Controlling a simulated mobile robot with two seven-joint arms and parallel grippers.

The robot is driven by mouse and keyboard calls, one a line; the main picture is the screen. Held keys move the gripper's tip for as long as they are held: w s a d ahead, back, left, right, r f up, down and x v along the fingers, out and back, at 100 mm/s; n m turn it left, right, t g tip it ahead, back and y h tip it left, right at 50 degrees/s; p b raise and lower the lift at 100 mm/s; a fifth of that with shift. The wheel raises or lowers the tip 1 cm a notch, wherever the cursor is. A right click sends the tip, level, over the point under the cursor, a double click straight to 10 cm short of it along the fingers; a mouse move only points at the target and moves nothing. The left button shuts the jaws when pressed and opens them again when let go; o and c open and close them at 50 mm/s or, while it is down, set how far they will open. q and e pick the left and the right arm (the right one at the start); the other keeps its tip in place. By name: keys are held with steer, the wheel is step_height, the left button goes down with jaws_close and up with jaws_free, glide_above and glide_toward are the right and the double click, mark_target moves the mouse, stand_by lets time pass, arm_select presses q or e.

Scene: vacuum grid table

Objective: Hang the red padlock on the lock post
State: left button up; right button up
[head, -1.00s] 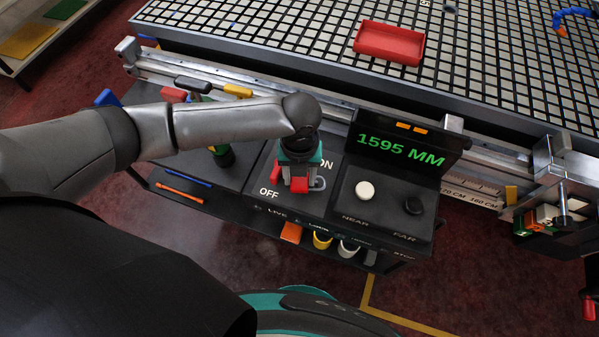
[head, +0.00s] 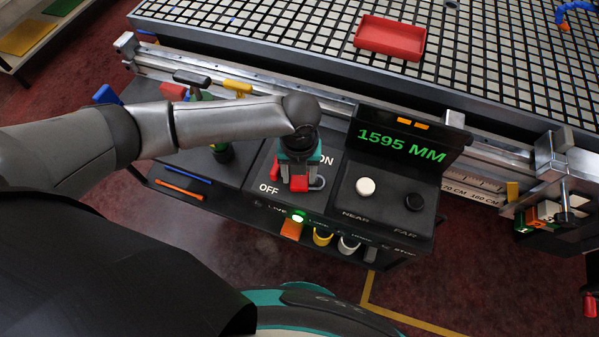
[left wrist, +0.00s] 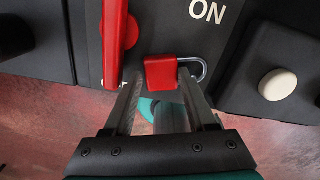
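The red padlock (left wrist: 160,72) lies by the ON/OFF panel, its metal shackle (left wrist: 197,68) pointing right in the left wrist view. In the head view the padlock (head: 299,183) shows just below my left gripper (head: 298,172). In the left wrist view my left gripper (left wrist: 160,78) has its fingers apart, one on each side of the padlock body, with a narrow gap at least on the left. A lock post cannot be made out, so I cannot tell whether the shackle is around it. My right gripper is not in view.
A red switch handle (left wrist: 116,28) stands close left of the padlock. A green light (head: 298,216) glows on the front edge. A red tray (head: 390,38) lies on the grid table.

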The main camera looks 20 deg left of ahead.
arm_select(q)
steer(key=shift+o, duration=1.7)
steer(key=shift+d, duration=0.15)
step_height(320, 180, up, 15)
steer(key=p, duration=0.4)
steer(key=shift+a+r, duration=0.15)
steer(key=shift+a, duration=0.1)
